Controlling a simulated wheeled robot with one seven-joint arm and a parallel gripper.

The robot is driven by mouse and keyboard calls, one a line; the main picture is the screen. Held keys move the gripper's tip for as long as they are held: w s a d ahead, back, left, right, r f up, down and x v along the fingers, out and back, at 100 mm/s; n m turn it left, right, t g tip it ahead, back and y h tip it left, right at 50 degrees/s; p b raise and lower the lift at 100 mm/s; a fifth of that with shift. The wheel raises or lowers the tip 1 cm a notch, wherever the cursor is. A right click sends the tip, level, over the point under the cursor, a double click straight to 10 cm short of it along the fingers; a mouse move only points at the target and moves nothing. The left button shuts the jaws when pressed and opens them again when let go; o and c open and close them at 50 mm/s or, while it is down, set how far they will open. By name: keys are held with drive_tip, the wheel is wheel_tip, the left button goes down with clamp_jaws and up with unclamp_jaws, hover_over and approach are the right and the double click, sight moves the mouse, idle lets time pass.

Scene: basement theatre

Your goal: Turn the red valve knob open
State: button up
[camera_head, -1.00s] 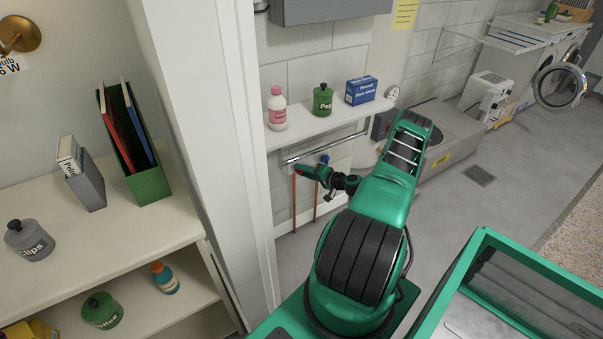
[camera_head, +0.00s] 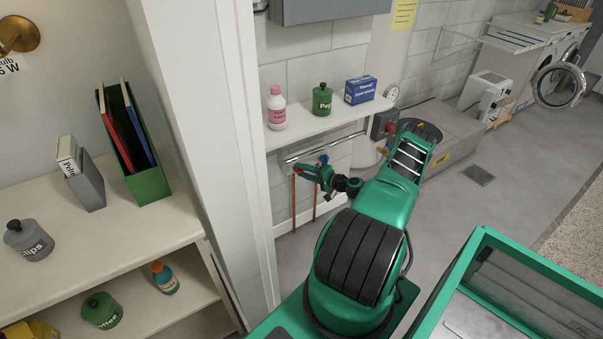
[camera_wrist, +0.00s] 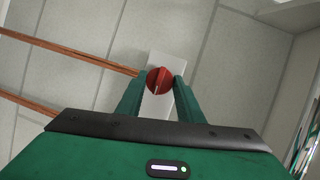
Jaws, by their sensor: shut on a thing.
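The red valve knob (camera_wrist: 159,80) shows in the wrist view, round with a raised bar across its face, in front of a pale plate (camera_wrist: 163,58). My gripper (camera_wrist: 157,88) has its two green fingers on either side of the knob, shut on it. In the head view my gripper (camera_head: 308,172) is at the wall below the shelf, and the red knob is mostly hidden there by it.
Copper pipes (camera_head: 315,195) run down the wall below the knobs. Above is a white shelf (camera_head: 335,122) with a pink bottle (camera_head: 276,108), a green jar (camera_head: 322,99) and a blue box (camera_head: 360,90). A metal rail (camera_head: 325,148) runs under it. A white partition (camera_head: 215,130) stands left.

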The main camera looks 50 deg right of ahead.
drive_tip(key=o, duration=1)
drive_tip(key=shift+s+d+f, duration=0.15)
drive_tip(key=shift+s+f, duration=0.05)
drive_tip(key=shift+f, duration=0.1)
drive_tip(key=shift+o, duration=0.3)
drive_tip(key=shift+w+r, duration=0.1)
drive_tip(key=v, duration=1)
drive_tip(key=shift+s, duration=0.35)
